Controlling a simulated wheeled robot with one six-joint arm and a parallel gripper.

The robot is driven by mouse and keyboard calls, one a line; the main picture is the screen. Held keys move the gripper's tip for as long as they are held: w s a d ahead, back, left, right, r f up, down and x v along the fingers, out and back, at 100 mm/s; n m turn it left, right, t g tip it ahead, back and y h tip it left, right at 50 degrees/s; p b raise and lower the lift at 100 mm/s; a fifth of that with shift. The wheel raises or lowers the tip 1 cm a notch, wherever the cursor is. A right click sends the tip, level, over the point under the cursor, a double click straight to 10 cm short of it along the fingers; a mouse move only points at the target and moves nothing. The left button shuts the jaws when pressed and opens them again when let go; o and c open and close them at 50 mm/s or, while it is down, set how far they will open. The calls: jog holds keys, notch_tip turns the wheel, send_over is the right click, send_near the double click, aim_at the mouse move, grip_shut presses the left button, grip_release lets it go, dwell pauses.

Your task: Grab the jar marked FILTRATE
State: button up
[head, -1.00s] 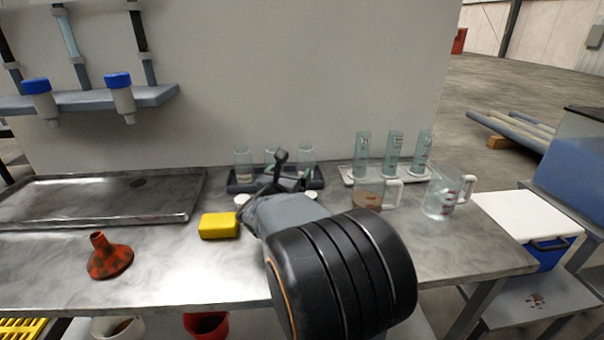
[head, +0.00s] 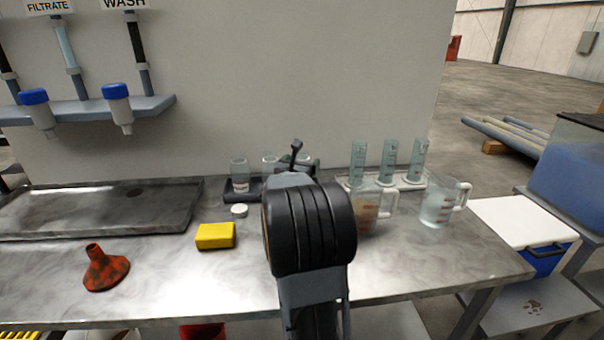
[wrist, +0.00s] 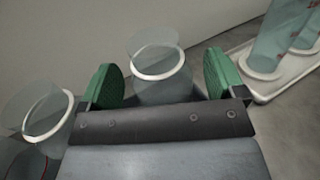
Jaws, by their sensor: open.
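Small clear glass jars stand in a dark rack (head: 229,196) at the back of the bench. The left jar (head: 240,174) and middle jar (head: 269,162) show in the head view; my arm mostly hides the right end. I cannot read a FILTRATE marking on any jar. My gripper (wrist: 160,84) is open, its green pads on either side of one clear jar (wrist: 160,66) with a pale rim band. I cannot tell whether the pads touch it. Another clear jar (wrist: 40,117) stands left of the jaws in the wrist view.
Tall cylinders (head: 389,160) on a white tray (head: 412,187) and two jugs, one clear (head: 437,208), stand to the right. A white lid (head: 239,210), yellow sponge (head: 215,236) and orange funnel (head: 104,268) lie left. The front bench is mostly clear.

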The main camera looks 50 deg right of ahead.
jog(key=shift+w+d, duration=0.2)
jog(key=shift+d, duration=0.2)
jog(key=shift+c, duration=0.5)
jog(key=c, duration=0.9)
